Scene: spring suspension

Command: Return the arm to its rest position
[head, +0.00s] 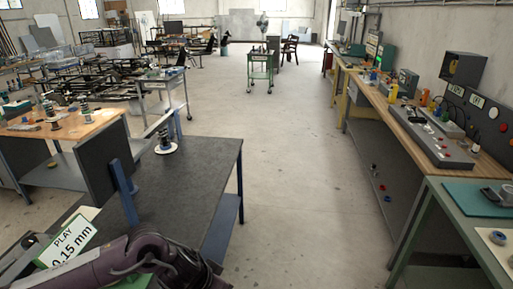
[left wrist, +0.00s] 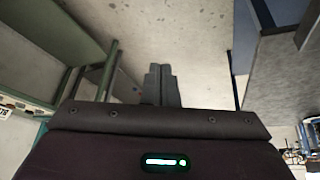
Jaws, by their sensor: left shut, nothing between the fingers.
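My left arm, dark purple, crosses the bottom left of the head view, in front of the dark table (head: 205,165); its gripper fingers cannot be made out there. In the left wrist view my left gripper (left wrist: 161,72) has its two grey fingers together, with nothing between them. The fingers show against bare concrete floor, between a green-framed bench on the left and the dark table on the right. A small spring part on a pale round base (head: 166,149) stands upright on the dark table, apart from my arm. My right gripper is in neither view.
A dark upright panel (head: 101,165) on blue posts and a sign reading "PLAY 0.15 mm" (head: 70,243) stand close to my left arm. A wooden table (head: 60,131) with springs is at the left. Benches with equipment line the right wall. The middle floor (head: 295,160) is clear.

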